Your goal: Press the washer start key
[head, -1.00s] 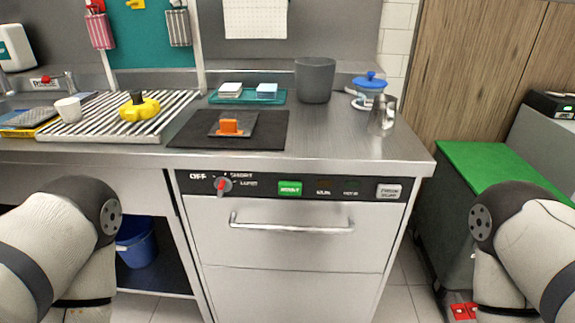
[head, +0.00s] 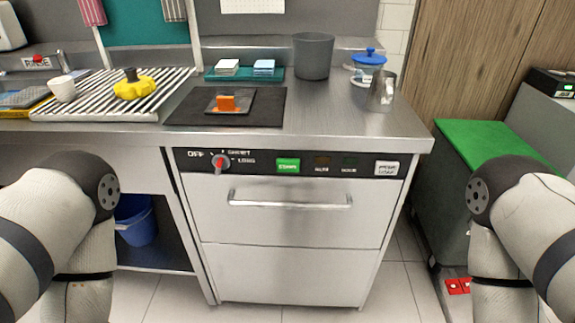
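The washer (head: 285,270) is a steel front-loading unit under the counter, with its door shut and a long bar handle (head: 290,201). Its black control panel (head: 255,163) runs along the top. On the panel, a knob with a red mark (head: 221,164) sits among the words OFF, SHORT and LONG. A green lit key (head: 288,165) is right of the knob; its lettering is too blurred to read surely. A whitish key (head: 386,168) is at the panel's right end. My two arms show at the left and right edges, apart from the washer. Both grippers are out of frame.
A green-topped cabinet (head: 490,155) stands right. The floor before the washer is clear.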

